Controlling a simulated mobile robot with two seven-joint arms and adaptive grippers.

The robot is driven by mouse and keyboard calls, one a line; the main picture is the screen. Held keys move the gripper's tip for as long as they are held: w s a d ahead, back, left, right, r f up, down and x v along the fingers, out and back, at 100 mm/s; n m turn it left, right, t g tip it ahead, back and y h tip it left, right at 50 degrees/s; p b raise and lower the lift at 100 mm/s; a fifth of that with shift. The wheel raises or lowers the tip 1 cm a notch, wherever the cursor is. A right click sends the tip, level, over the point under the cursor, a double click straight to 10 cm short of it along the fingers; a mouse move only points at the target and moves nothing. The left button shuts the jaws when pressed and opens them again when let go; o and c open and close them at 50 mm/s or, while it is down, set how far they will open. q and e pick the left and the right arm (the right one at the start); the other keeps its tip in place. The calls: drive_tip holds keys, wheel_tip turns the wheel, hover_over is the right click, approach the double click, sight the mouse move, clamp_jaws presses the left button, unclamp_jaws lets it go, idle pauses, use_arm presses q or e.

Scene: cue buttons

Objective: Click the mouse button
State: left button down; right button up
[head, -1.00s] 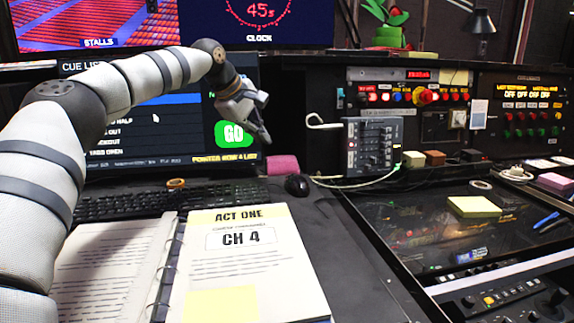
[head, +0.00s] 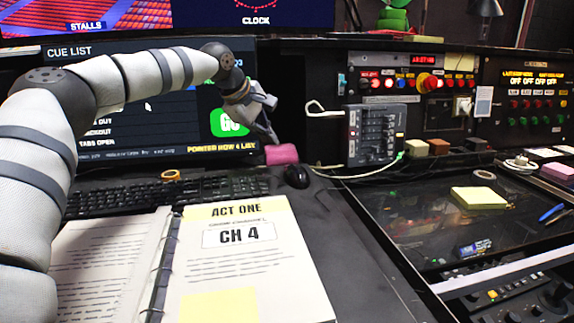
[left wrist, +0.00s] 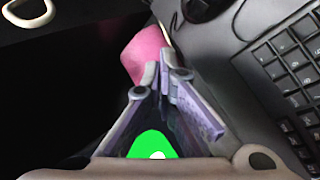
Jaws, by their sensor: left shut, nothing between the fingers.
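The black computer mouse (head: 297,175) rests on the dark desk, right of the keyboard, in the head view. My left gripper (head: 274,139) is shut and empty, pointing down in front of the monitor's right edge. It is above and left of the mouse, apart from it. In the left wrist view my shut fingers (left wrist: 167,78) show over a pink block (left wrist: 146,54). A dark rounded shape at the top of that view may be the mouse, but I cannot tell for certain. My right gripper is not in view.
The keyboard (head: 165,195) lies left of the mouse. The pink block (head: 282,154) sits just behind the mouse. An open binder (head: 245,275) lies in front. A grey fader box (head: 375,135) with cables stands right. The desk right of the binder is clear.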

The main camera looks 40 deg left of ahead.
use_arm(q)
drive_tip(key=shift+w+d+f, duration=0.1)
drive_tip(key=shift+d+f, duration=0.5)
drive_tip(key=shift+f, duration=0.35)
drive_tip(key=shift+w+d+f, duration=0.1)
drive_tip(key=shift+d+f, duration=0.45)
drive_tip(key=shift+f, duration=0.35)
drive_tip(key=shift+d+f, duration=0.1)
drive_tip(key=shift+d+f, duration=0.15)
drive_tip(key=shift+f, duration=0.1)
drive_tip(key=shift+d+f, duration=0.15)
drive_tip(key=shift+f, duration=0.1)
idle(0.5)
drive_tip(key=shift+r, duration=0.1)
drive_tip(key=shift+a+r, duration=0.35)
drive_tip(key=shift+r, duration=0.15)
drive_tip(key=shift+s+a+r, duration=0.1)
drive_tip(key=shift+a+r, duration=0.6)
drive_tip(key=shift+r, duration=0.35)
drive_tip(key=shift+s+a+r, duration=0.1)
drive_tip(key=shift+a+r, duration=0.6)
drive_tip(key=shift+r, duration=0.35)
